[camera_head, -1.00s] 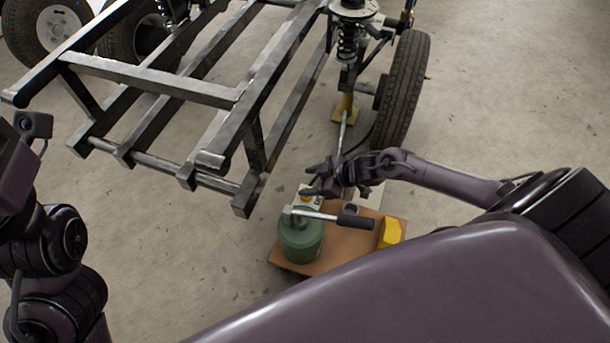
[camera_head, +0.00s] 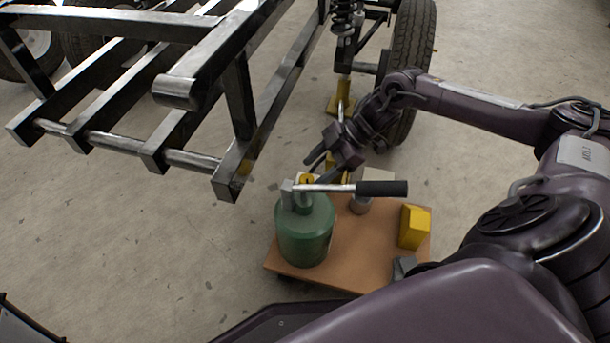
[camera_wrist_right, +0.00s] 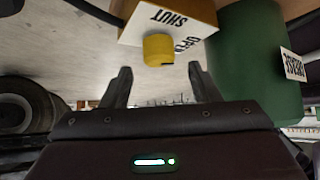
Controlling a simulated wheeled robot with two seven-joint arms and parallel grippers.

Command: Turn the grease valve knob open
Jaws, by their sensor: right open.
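The yellow grease valve knob (camera_wrist_right: 158,49) sits on a white plate (camera_wrist_right: 190,20) lettered SHUT and OPEN, both upside down in the right wrist view. In the head view the knob (camera_head: 307,179) is a small yellow spot behind the top of the green grease pump (camera_head: 304,235). My right gripper (camera_wrist_right: 163,83) is open and empty. Its two fingers point towards the knob, one to each side, with the knob a little beyond the tips. In the head view my right gripper (camera_head: 320,169) is close to the plate, partly blocking it. My left gripper is not in view.
The pump handle (camera_head: 345,188) reaches right with a black grip, close below my right gripper. The pump and a yellow block (camera_head: 414,227) stand on a brown board (camera_head: 352,265). The dark metal frame (camera_head: 228,180) is to the left, and a tyre (camera_head: 409,60) is behind.

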